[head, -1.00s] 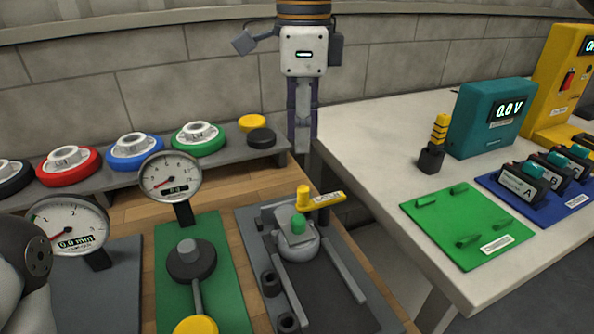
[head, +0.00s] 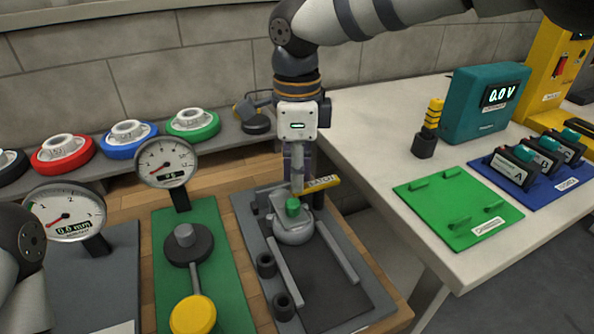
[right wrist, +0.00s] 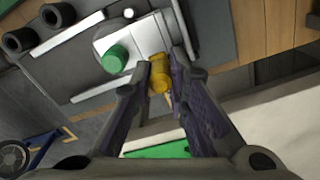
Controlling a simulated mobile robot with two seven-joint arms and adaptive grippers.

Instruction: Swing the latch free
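The yellow latch (head: 322,183) is a flat bar marked with its name, lying over the fixture (head: 345,268) and pointing right in the head view. Its upright yellow knob (right wrist: 160,76) shows between my right fingertips in the right wrist view. My right gripper (head: 297,186) points down at the latch; its fingers (right wrist: 162,70) look closed on the knob, one on each side. A grey rounded part with a green knob (head: 292,206) sits in the fixture beside the latch; the green knob also shows in the wrist view (right wrist: 114,58).
Dial gauges (head: 167,162) and a green plate (head: 218,243) stand left of the fixture. Two dark cylinders (head: 266,265) stand on its left edge. The white table (head: 372,140) at right holds a green board (head: 456,207) and a teal meter (head: 480,116).

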